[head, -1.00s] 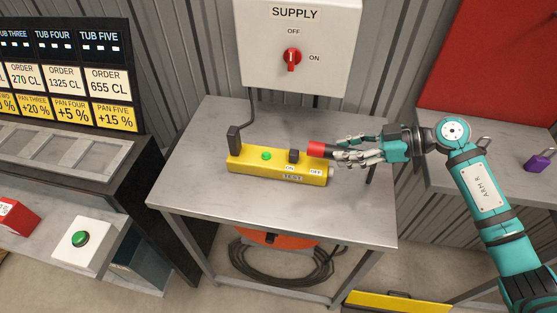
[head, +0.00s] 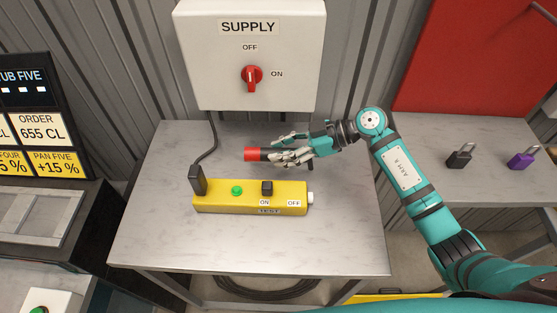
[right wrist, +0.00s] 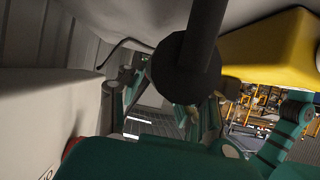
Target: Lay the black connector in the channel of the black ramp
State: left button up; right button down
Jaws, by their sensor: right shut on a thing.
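My right gripper (head: 280,152) is shut on a black cylinder with a red end (head: 252,154), which sticks out to the left. It is behind the yellow test box (head: 250,204), apart from it; its exact height over the table is hard to tell. In the right wrist view a black rod with a round black end (right wrist: 187,68) fills the middle, with the yellow test box (right wrist: 270,52) at the right. A black plug (head: 198,180) with a cord is at the left end of the yellow box. My left gripper is out of view.
The grey table (head: 180,250) is clear in front of the yellow box. The white supply box (head: 215,60) with a red switch (head: 251,78) hangs behind.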

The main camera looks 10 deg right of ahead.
jog(key=f, duration=0.2)
jog(key=shift+w+f, duration=0.25)
jog(key=shift+f, duration=0.75)
jog(key=c, duration=1.3)
grip_release()
jog(key=shift+f, duration=0.1)
jog(key=shift+o, duration=1.4)
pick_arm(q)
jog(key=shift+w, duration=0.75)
pick_arm(e)
jog(key=shift+o, duration=0.5)
